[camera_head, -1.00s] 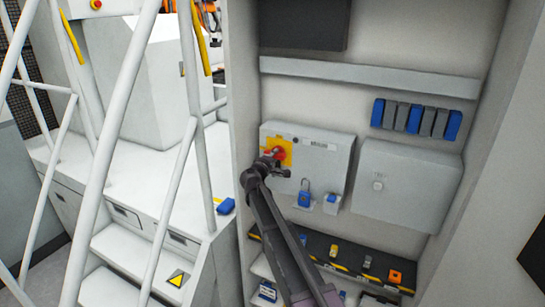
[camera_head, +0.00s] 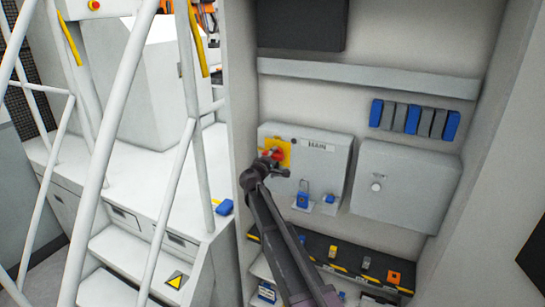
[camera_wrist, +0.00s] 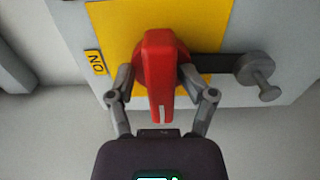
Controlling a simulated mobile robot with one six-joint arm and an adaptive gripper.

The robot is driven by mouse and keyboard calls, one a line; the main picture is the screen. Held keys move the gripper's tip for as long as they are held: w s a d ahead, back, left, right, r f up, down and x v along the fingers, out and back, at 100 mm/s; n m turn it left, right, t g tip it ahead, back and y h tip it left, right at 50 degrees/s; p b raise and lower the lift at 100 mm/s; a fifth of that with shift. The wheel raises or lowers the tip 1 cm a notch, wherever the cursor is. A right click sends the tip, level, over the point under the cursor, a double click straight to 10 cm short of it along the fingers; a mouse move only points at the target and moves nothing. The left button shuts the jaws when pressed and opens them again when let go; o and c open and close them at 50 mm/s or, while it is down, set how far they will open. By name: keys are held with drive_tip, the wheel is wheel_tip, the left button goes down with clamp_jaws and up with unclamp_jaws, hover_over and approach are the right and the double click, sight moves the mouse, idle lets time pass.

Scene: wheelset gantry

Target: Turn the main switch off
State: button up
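The main switch is a red rotary handle (camera_wrist: 160,75) on a yellow plate (camera_wrist: 112,20). It also shows in the head view (camera_head: 275,154), on the left of a grey box (camera_head: 325,165) labelled MAIN. In the wrist view the handle's bar runs up and down the picture. A small yellow label (camera_wrist: 96,62) beside the plate reads ON, upside down. My gripper (camera_wrist: 158,78) is open, with one finger on each side of the handle. Narrow gaps show between the fingers and the bar. In the head view my gripper (camera_head: 268,166) partly hides the switch.
A dark hasp with a grey knob (camera_wrist: 255,72) sits right of the handle. A second grey box (camera_head: 405,190) is at right. A shelf (camera_head: 345,256) with small locks lies below. White stair rails (camera_head: 118,120) stand at left.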

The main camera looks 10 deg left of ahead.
drive_tip(key=shift+s, duration=0.2)
drive_tip(key=v, duration=1.1)
drive_tip(key=shift+s+a, duration=0.15)
drive_tip(key=shift+s, duration=0.15)
drive_tip(key=s+d+f+m+g, duration=0.3)
drive_tip(key=s+d+f, duration=0.1)
drive_tip(key=d, duration=0.4)
drive_tip(key=s+d+f+m+g+h, duration=0.1)
drive_tip(key=s+d+f+m+g, duration=0.25)
drive_tip(key=d, duration=0.45)
drive_tip(key=s+d+f+m+g, duration=0.3)
drive_tip(key=s+d+f+g, duration=0.1)
drive_tip(key=d, duration=0.5)
drive_tip(key=s+d+f+m+g+y, duration=0.2)
drive_tip(key=s+d+f+g+y, duration=0.1)
drive_tip(key=s, duration=0.6)
drive_tip(key=s+d+f+m+g+y, duration=0.2)
drive_tip(key=s+d+f+g+y, duration=0.1)
drive_tip(key=s, duration=0.7)
drive_tip(key=shift+f+m+y, duration=0.35)
drive_tip(key=shift+f+y, duration=0.2)
drive_tip(key=shift+y, duration=0.05)
